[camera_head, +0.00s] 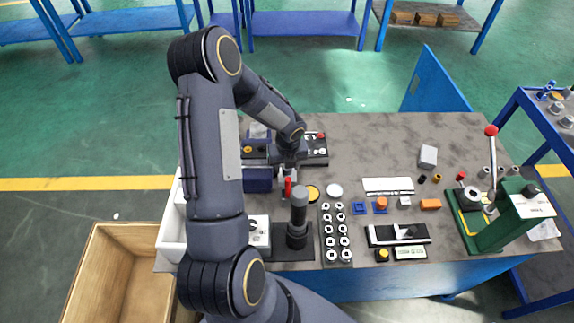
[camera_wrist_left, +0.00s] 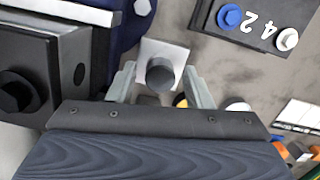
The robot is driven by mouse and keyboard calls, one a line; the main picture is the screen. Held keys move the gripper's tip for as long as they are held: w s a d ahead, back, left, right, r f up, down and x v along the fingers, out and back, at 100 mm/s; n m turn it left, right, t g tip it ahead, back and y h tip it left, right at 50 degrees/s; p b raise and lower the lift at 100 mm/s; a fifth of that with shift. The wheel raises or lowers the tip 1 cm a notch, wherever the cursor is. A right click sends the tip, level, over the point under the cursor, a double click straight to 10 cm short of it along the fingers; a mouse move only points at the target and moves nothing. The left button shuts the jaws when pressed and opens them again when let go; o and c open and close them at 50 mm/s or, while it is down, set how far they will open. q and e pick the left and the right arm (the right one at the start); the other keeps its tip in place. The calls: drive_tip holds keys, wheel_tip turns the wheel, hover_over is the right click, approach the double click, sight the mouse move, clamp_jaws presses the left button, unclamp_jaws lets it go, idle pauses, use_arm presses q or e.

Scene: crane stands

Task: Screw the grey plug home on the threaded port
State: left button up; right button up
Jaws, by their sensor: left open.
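In the left wrist view a dark grey round plug (camera_wrist_left: 160,74) sits against a pale square block (camera_wrist_left: 175,52). It shows end-on, so I cannot tell how far it is screwed in, and the port's thread is hidden. My left gripper (camera_wrist_left: 160,90) is open, with one pale finger on each side of the plug and a visible gap to each. In the head view my left gripper (camera_head: 287,172) points down beside a dark blue block (camera_head: 258,180); the plug cannot be made out there. My right gripper is not in view.
A black stand with a grey cylinder (camera_head: 299,207) rises just in front of the gripper. A red part (camera_head: 288,187) is close by. A tray of round pieces (camera_head: 336,235) lies to the right, and a green lever press (camera_head: 500,215) stands far right.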

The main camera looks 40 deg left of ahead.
use_arm(q)
drive_tip(key=shift+w+f+n+b, duration=0.1)
drive_tip(key=shift+f+n+b, duration=0.15)
drive_tip(key=shift+n+b, duration=0.8)
drive_tip(key=n, duration=0.3)
drive_tip(key=shift+r, duration=0.15)
drive_tip(key=shift+n+g+b, duration=0.3)
drive_tip(key=shift+n+b, duration=0.45)
drive_tip(key=shift+n, duration=0.3)
drive_tip(key=n, duration=0.3)
drive_tip(key=shift+n+g+b, duration=0.3)
drive_tip(key=shift+b, duration=0.1)
drive_tip(key=n, duration=0.2)
drive_tip(key=shift+n+b, duration=0.4)
drive_tip(key=n, duration=0.5)
drive_tip(key=shift+g+b, duration=0.35)
drive_tip(key=shift+g, duration=0.05)
drive_tip(key=n, duration=0.3)
drive_tip(key=shift+h, duration=0.3)
drive_tip(key=n, duration=0.5)
drive_tip(key=shift+r, duration=0.1)
drive_tip(key=n+h, duration=0.1)
drive_tip(key=n, duration=0.3)
